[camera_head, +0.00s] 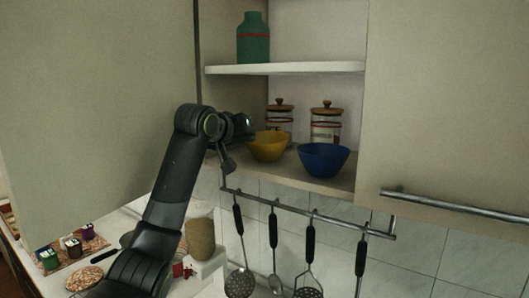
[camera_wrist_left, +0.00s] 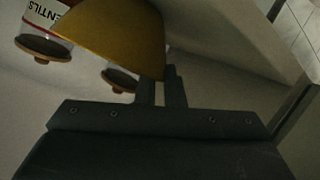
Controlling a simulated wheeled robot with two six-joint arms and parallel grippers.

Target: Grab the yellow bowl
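The yellow bowl (camera_head: 268,148) stands upright on the lower cabinet shelf, left of the blue bowl. My left gripper (camera_head: 244,128) reaches in from the left to its near-left rim. In the left wrist view, the yellow bowl (camera_wrist_left: 118,32) fills the top. The fingers of the left gripper (camera_wrist_left: 161,88) are close together there, with the bowl's rim edge between them. One finger is partly hidden behind the bowl wall and the other is outside it. The gripper looks shut on the rim. My right gripper is not in view.
The blue bowl (camera_head: 324,160) stands close on the right. Two lidded jars (camera_head: 279,122) (camera_head: 326,126) stand behind the bowls. The upper shelf (camera_head: 290,69) holds a green bottle (camera_head: 253,40). Cabinet doors flank the opening. Utensils hang from a rail (camera_head: 305,211) below.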

